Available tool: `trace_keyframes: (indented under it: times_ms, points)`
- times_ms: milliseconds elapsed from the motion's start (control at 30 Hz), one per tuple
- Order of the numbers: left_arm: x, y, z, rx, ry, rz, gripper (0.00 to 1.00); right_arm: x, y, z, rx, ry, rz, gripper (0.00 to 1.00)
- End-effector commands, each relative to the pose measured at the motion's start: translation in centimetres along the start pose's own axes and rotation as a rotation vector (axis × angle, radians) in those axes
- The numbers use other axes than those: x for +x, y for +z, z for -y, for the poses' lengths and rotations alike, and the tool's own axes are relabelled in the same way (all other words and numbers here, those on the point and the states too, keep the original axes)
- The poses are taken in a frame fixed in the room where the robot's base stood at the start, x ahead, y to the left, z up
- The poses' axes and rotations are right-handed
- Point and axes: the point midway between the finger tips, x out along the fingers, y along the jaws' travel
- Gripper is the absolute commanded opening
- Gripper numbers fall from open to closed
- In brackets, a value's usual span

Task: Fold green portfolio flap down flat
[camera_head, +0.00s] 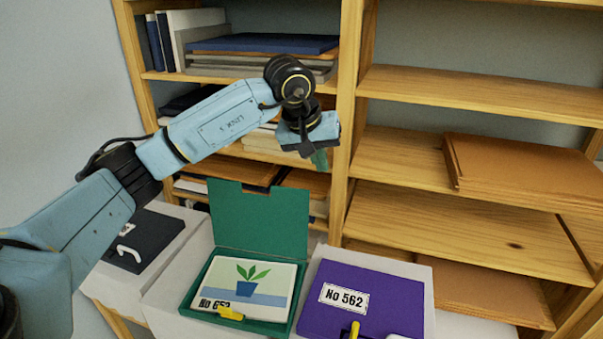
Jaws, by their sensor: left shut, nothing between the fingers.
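The green portfolio lies open on a white surface, its tray (284,325) holding a picture of a blue plant pot (247,287) with green leaves. Its green flap (258,220) stands up at the back edge, close to upright. My left gripper (320,158) is above and behind the flap's upper right, apart from it, with its fingers pointing down. It is shut and empty. My right gripper is not in view.
A closed purple portfolio (395,297) marked No 562 lies to the right of the green one. A dark case (145,235) lies to the left. Wooden shelves (480,93) with books and brown boards (525,168) stand behind.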

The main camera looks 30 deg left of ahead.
Motion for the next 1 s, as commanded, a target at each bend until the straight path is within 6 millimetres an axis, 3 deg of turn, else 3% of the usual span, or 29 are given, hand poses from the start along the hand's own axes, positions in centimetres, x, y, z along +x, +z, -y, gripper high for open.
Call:
trace_keyframes:
  times_ms: [33, 100, 267, 467, 767, 1000]
  points:
    - [-1.2, -1.2, 1.8, 0.023, -0.079, -0.027, 0.00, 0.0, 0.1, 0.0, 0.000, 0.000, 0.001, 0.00]
    - [-2.4, -2.1, 3.6, 0.047, -0.160, -0.043, 0.00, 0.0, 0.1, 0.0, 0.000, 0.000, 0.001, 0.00]
    - [-3.0, -2.8, 5.5, 0.066, -0.238, -0.050, 0.00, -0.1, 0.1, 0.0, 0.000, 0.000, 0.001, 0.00]
    - [-0.1, -2.8, 6.1, 0.065, -0.238, -0.046, 0.00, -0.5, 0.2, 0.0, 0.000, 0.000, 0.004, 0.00]
    - [6.3, -3.2, 7.6, 0.064, -0.235, -0.045, 0.00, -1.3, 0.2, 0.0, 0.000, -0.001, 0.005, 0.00]
    - [5.4, -0.7, 7.6, 0.069, -0.235, -0.051, 0.00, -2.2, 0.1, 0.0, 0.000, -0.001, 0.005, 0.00]
